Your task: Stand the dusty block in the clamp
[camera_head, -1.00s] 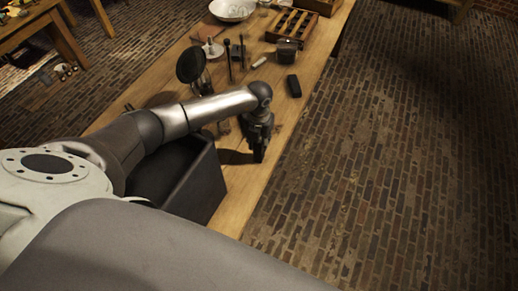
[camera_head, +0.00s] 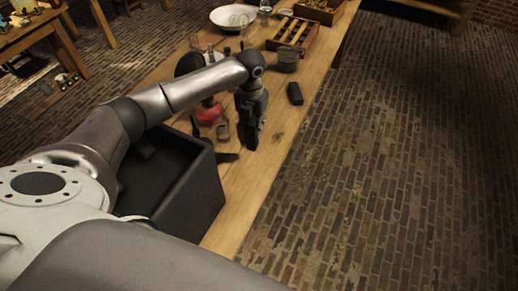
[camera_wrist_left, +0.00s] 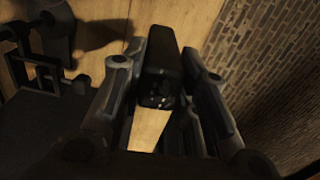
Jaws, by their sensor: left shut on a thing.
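My left gripper (camera_head: 252,138) hangs over the near half of the wooden table, pointing down. In the left wrist view its two fingers (camera_wrist_left: 170,85) are closed around a dark block (camera_wrist_left: 163,60) with pale, dust-like specks on its near end. I cannot tell how far the block is above the table. A dark frame-like fixture (camera_wrist_left: 45,75), perhaps the clamp, stands left of the fingers in the wrist view, apart from the block. In the head view I cannot make out the clamp clearly. My right gripper is not in view.
A black open box (camera_head: 195,190) stands at the near left. Another small dark block (camera_head: 294,93) lies near the right edge. A red object (camera_head: 210,114) is partly behind my arm. A grey jar (camera_head: 288,60), wooden tray (camera_head: 294,31) and white bowl (camera_head: 233,17) stand farther back.

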